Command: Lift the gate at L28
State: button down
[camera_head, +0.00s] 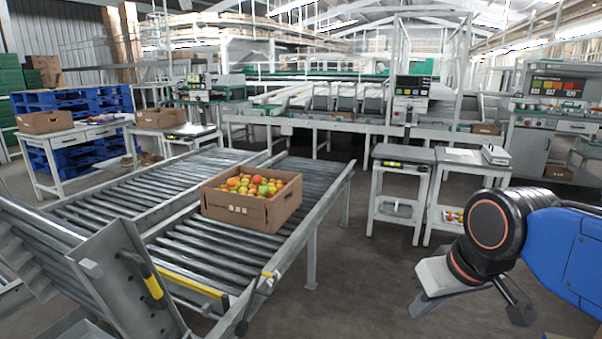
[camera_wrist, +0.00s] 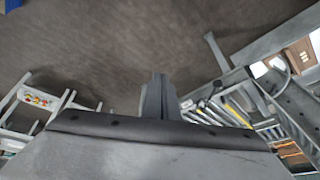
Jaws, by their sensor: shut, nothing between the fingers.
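At the lower left of the head view a tilted grey metal roller section (camera_head: 38,232) with a broad side plate (camera_head: 112,262) stands beside the roller lines. A yellow-and-black handle (camera_head: 146,274) is on the plate. This looks like the gate, but I cannot read L28 anywhere. My gripper (camera_head: 516,308) is at the lower right of the head view, far from the plate and over open floor. In the wrist view its fingers (camera_wrist: 158,96) are together and empty. The lower edge of the head view cuts off the gate's bottom.
A cardboard box of tomatoes (camera_head: 252,200) sits on the right roller line (camera_head: 310,172). A yellow bar (camera_head: 188,281) lies along the near rollers. Small tables (camera_head: 404,154) stand behind my arm. The dark floor (camera_head: 372,265) between conveyor and arm is clear.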

jog(key=c, duration=2.4)
grip_release()
jog(key=s+d+f, duration=0.1)
jog(key=d+f, duration=0.1)
jog(key=s+d+f+m+h, duration=0.1)
jog(key=s+d+f, duration=0.1)
jog(key=s+d+f+m, duration=0.1)
jog(key=d+f, duration=0.1)
jog(key=shift+s+d+f+h, duration=0.15)
jog(key=shift+s+d+h, duration=0.05)
jog(key=shift+d+h, duration=0.15)
jog(key=o, duration=0.3)
jog(key=shift+s+d+f, duration=0.1)
jog(key=shift+f, duration=0.05)
jog(key=m+g+y, duration=1.1)
jog(key=g+y, duration=0.3)
jog(key=y, duration=0.1)
send_near(157, 301)
jog(key=w+d+r, duration=0.3)
jog(key=w+d, duration=0.1)
jog(key=d, duration=0.2)
jog(key=x, duration=1.7)
jog(key=shift+r, duration=0.35)
jog(key=shift+s, duration=0.1)
grip_shut()
